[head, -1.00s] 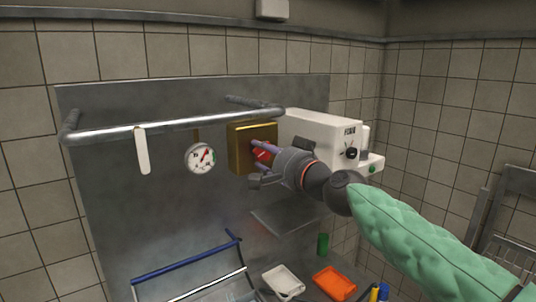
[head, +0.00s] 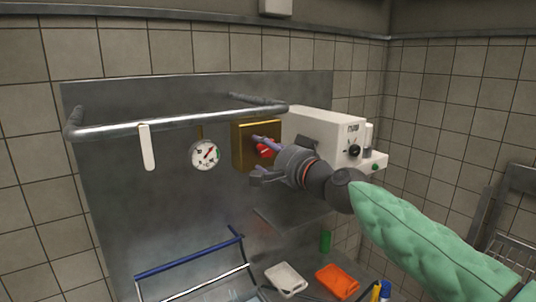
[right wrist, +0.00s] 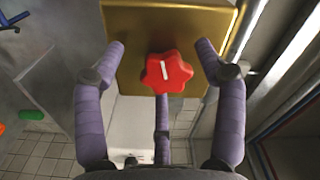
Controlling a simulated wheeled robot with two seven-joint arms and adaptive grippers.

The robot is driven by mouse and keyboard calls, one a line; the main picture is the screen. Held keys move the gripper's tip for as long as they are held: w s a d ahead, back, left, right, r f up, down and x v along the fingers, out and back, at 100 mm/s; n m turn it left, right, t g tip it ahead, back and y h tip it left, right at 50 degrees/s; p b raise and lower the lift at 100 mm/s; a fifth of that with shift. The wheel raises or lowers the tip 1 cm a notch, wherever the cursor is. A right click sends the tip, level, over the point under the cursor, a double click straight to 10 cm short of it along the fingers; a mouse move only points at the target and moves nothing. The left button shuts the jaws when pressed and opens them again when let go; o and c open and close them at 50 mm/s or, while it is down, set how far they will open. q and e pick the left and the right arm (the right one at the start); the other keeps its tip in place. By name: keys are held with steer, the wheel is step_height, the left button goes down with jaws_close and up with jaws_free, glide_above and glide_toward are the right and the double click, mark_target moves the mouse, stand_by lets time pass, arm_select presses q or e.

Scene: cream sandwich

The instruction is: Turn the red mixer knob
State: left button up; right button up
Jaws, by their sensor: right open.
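The red mixer knob (head: 265,149) sits on the front of a gold box (head: 242,147) on the metal back panel. My left gripper is not in view.
A metal rail (head: 180,119) with a hanging white strip (head: 147,148) runs in front of the panel. A dial gauge (head: 205,154) is left of the box. A white machine (head: 325,125) stands right of it. A white tray (head: 286,279) and an orange tray (head: 337,281) lie below.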

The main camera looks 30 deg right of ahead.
steer(key=shift+s+d+r, duration=0.1)
steer(key=shift+s, duration=0.45)
steer(key=s, duration=1)
steer(key=shift+s+d, duration=0.3)
steer(key=shift+s, duration=0.05)
steer(key=shift+d, duration=0.1)
